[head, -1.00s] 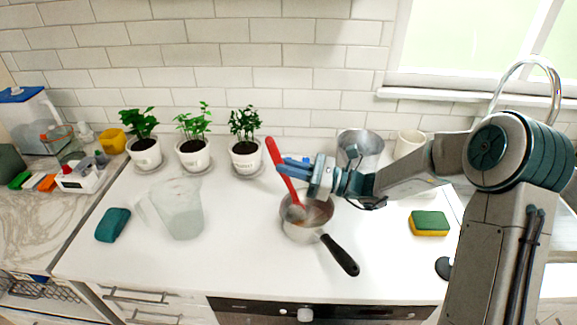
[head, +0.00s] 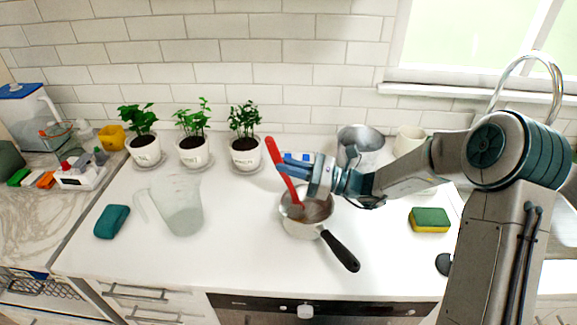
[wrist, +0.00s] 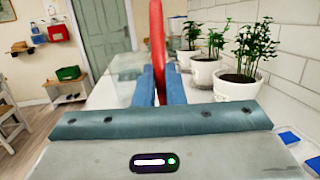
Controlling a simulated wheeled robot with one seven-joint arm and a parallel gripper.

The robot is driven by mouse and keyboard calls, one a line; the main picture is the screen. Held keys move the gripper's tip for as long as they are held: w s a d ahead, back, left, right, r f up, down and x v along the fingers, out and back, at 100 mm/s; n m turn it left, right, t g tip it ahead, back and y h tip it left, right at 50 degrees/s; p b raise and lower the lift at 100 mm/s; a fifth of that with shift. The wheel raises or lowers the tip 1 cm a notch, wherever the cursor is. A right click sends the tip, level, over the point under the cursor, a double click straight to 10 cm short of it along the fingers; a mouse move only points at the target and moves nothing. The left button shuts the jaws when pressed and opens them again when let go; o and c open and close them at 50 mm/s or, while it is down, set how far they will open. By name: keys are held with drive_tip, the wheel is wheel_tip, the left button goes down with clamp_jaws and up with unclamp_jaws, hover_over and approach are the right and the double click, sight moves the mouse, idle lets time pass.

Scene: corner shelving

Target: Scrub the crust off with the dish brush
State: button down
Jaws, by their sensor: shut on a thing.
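My gripper (head: 284,164) is shut on the red handle of the dish brush (head: 285,180). The brush leans, with its lower end down inside the saucepan (head: 300,229). In the wrist view, the red handle of the brush (wrist: 157,40) stands between the two blue fingers of my gripper (wrist: 160,88). The saucepan is metal, with a black handle (head: 341,252) pointing toward the front right. Its inside looks brownish, but the crust is too small to make out clearly. The brush's bristles are hidden in the pan.
A clear jug (head: 178,208) and a teal sponge (head: 112,221) are left of the pan. A yellow-green sponge (head: 430,220) lies to the right. Potted plants (head: 246,154) line the back, with a metal pot (head: 362,145) and a white mug (head: 408,141) behind my arm.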

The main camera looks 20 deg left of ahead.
drive_tip(key=shift+s+d+r+p, duration=0.1)
drive_tip(key=shift+s+d+p, duration=0.35)
drive_tip(key=shift+p, duration=0.25)
idle(0.7)
drive_tip(key=shift+w+a, duration=0.1)
drive_tip(key=shift+a, duration=0.1)
drive_tip(key=w+a, duration=0.2)
drive_tip(key=w, duration=0.1)
drive_tip(key=shift+a, duration=0.3)
idle(0.5)
wheel_tip(320, 180, up, 7)
drive_tip(key=p, duration=0.5)
idle(0.8)
